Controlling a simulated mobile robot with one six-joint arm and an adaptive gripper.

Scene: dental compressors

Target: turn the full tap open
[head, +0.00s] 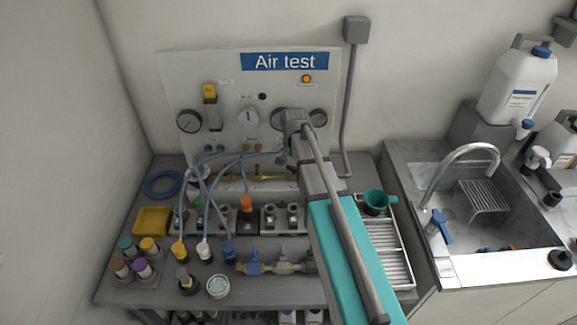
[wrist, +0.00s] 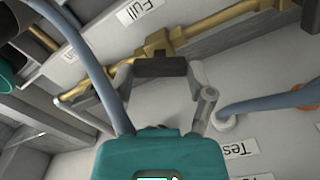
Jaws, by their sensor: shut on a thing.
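The full tap shows in the wrist view as a dark handle (wrist: 160,67) on a brass body (wrist: 157,44), beside a label reading "Full" (wrist: 136,10). My gripper (wrist: 160,73) is shut on this handle, one finger at each end of it. In the head view the brass pipe (head: 262,178) runs low along the front of the Air test panel (head: 165,80). There my gripper (head: 284,160) is at the panel's lower right, and my arm hides most of the tap. I cannot tell the handle's exact angle from the head view.
Blue hoses (head: 221,163) hang close left of my gripper; one (wrist: 85,60) passes beside a finger in the wrist view. Gauges (head: 189,121) sit on the panel. Fittings, a yellow tray (head: 152,221) and a green cup (head: 377,201) crowd the bench. A sink (head: 465,215) is at right.

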